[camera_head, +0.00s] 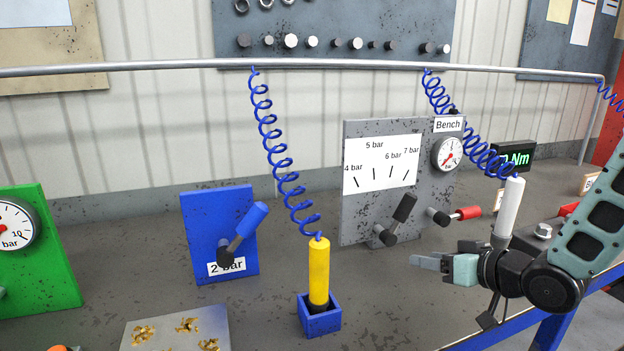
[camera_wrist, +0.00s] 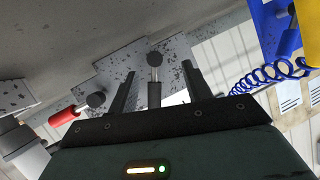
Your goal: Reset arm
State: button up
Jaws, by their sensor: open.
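My gripper (camera_head: 430,261) is at the right of the head view, above the bench and in front of the grey panel. Its fingers point left. In the wrist view my gripper (camera_wrist: 160,92) shows two dark fingers spread apart with no object held. The grey panel's black-handled lever (camera_head: 398,222) is left of and beyond my gripper in the head view. In the wrist view the black-handled lever (camera_wrist: 154,88) appears between the two fingers, but I cannot tell how far away it is.
A grey panel (camera_head: 355,212) carries a bar scale, gauge (camera_head: 449,153) and red-handled lever (camera_head: 465,213). A blue panel (camera_head: 205,258) with a lever stands left. A yellow tool (camera_head: 319,272) stands in a blue holder (camera_head: 319,318). A white tool (camera_head: 508,208) is close behind my gripper. Blue coiled hoses (camera_head: 280,160) hang from a pipe.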

jog(key=s+a+g, duration=0.1)
jog(key=s+a+g+h, duration=0.1)
jog(key=a, duration=0.1)
jog(key=s+a+n+h, duration=0.1)
jog(key=shift+s+a+f+g, duration=0.15)
jog(key=shift+a+f+g, duration=0.15)
jog(key=shift+g, duration=0.1)
jog(key=s+a, duration=0.1)
jog(key=s, duration=0.1)
jog(key=s+a+g+h, duration=0.1)
jog(key=s, duration=0.1)
jog(key=s+a+n+g, duration=0.1)
jog(key=shift+s+h, duration=0.4)
jog(key=s+a+r+n+g+h, duration=0.1)
jog(key=s+g, duration=0.2)
jog(key=s, duration=0.7)
jog(key=s+a+r+n+g+h, duration=0.1)
jog(key=s+a+r+g+h, duration=0.1)
jog(key=s, duration=0.8)
jog(key=shift+g, duration=0.8)
jog(key=shift+r, duration=0.1)
